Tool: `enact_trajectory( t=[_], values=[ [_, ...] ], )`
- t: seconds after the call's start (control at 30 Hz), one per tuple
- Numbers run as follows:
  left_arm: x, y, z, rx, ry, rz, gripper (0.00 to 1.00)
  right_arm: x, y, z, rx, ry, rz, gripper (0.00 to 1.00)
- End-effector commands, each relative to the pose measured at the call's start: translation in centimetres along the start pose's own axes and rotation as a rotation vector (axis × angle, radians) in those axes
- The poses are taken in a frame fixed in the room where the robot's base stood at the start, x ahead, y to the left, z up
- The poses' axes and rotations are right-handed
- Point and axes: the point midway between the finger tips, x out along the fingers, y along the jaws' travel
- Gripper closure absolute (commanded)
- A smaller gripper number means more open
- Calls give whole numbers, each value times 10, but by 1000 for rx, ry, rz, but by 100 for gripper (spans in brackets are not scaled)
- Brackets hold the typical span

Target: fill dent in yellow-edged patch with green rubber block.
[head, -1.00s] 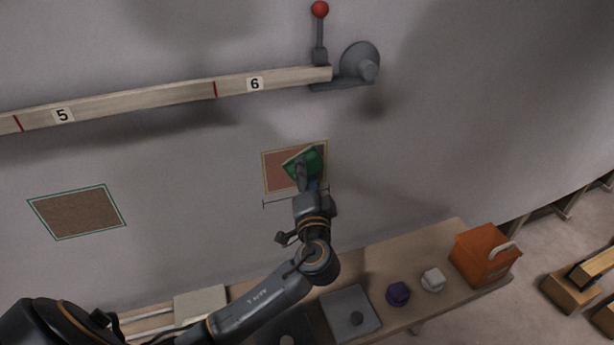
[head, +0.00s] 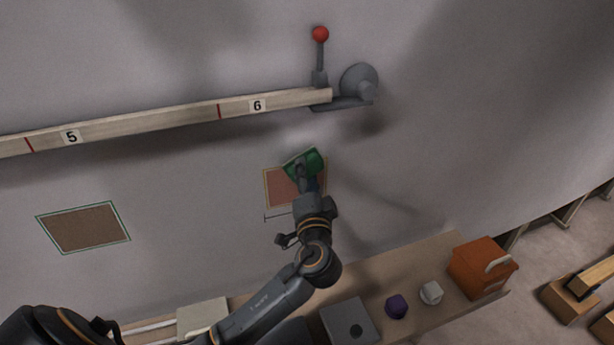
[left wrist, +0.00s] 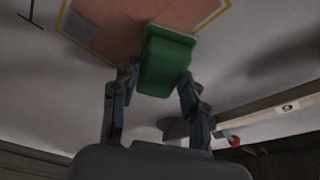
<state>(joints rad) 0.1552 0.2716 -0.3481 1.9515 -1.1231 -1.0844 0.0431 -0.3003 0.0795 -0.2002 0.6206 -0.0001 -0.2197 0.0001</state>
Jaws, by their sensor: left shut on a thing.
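My left gripper (head: 307,178) is shut on the green rubber block (head: 304,163). In the left wrist view the block (left wrist: 166,62) sits between the two fingers (left wrist: 156,88). The yellow-edged patch (head: 280,190) is on the grey wall, with a reddish-brown face. The block is in front of the patch's upper right edge and covers part of it. In the left wrist view the patch (left wrist: 120,22) shows a greyish area at its left corner. I cannot tell whether the block touches the patch. My right gripper is not in view.
A green-edged brown patch (head: 84,228) is on the wall at left. A numbered wooden rail (head: 180,113) with a red-knobbed lever (head: 320,50) runs above. The bench (head: 420,262) below holds an orange box (head: 480,268), a purple piece (head: 396,306), a white piece (head: 431,293) and a grey plate (head: 350,322).

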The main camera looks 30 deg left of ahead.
Motion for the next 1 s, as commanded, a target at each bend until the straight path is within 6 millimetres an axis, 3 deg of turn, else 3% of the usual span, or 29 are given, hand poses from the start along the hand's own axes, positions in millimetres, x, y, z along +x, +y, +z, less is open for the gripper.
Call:
enact_trajectory(
  t=[0.2,0.43,0.67,1.0],
  values=[
    [-3,22,11,1,-2,1,83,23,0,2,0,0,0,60],
    [-3,27,13,1,-1,1,83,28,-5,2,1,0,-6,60],
    [-6,46,23,1,-2,1,83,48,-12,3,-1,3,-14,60],
    [-8,62,31,2,-2,1,83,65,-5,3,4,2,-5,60]
  ],
)
